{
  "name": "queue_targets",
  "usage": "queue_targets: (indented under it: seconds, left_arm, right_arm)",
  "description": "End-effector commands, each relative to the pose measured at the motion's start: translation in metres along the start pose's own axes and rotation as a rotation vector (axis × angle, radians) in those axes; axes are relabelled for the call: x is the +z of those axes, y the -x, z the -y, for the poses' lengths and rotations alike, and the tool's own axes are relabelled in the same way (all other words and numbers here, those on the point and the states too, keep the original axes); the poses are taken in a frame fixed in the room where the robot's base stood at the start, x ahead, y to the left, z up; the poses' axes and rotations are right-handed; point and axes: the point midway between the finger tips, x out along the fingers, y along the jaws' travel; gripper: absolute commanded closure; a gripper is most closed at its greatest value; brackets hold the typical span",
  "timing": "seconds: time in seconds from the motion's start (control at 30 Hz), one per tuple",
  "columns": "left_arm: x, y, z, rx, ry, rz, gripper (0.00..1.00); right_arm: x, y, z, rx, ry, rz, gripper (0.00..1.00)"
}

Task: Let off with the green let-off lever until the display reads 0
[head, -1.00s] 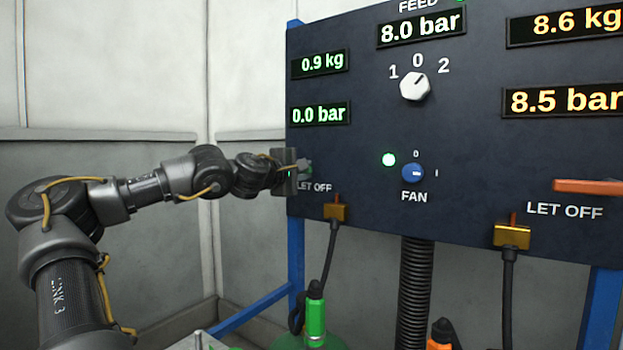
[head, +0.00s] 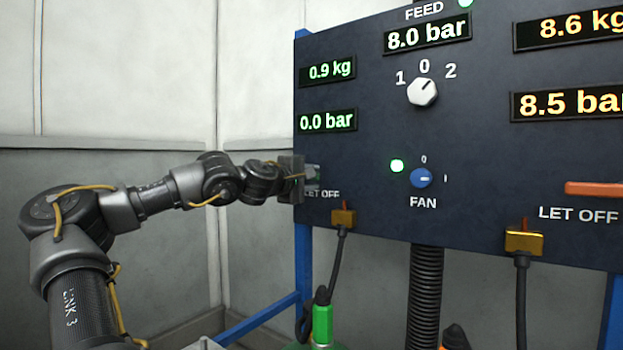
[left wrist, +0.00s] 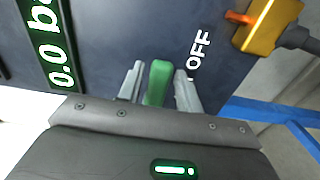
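The green let-off lever (left wrist: 159,82) stands between the two fingers of my left gripper (left wrist: 160,92) in the left wrist view. The fingers are spread on either side of it, with a narrow gap at least on the left side. In the head view my left gripper (head: 312,177) is at the panel's left edge and mostly hides the lever, just above the LET OFF label. The green display (head: 327,121) above it reads 0.0 bar. It partly shows in the left wrist view (left wrist: 52,45). My right gripper is not in view.
The dark panel (head: 370,180) also carries a 0.9 kg display (head: 328,71), a feed knob (head: 422,91), a blue fan knob (head: 421,178) and an orange lever (head: 592,189) at right. A brass connector (head: 343,218) with a cable hangs below the left gripper.

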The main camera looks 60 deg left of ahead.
Motion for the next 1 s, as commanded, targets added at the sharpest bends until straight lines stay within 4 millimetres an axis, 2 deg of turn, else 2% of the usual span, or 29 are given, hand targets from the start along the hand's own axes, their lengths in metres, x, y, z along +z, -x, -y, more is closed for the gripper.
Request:
queue_targets:
  seconds: [0.27, 0.4, 0.47, 0.8, 1.0]
  left_arm:
    - [0.001, -0.001, 0.0, 0.001, 0.002, 0.002, 0.58]
    - [0.001, 0.006, -0.001, 0.003, 0.002, 0.002, 0.58]
    - [0.001, 0.014, -0.001, 0.004, 0.002, 0.002, 0.58]
    - [0.0, 0.079, 0.0, 0.005, 0.001, 0.001, 0.58]
    - [0.001, 0.102, 0.0, 0.002, 0.002, 0.001, 0.58]
  right_arm:
    - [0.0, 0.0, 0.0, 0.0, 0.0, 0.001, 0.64]
    - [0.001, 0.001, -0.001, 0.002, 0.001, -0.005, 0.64]
    - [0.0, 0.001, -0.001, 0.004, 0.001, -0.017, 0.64]
    - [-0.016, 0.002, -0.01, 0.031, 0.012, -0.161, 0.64]
    - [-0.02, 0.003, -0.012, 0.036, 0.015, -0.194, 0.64]
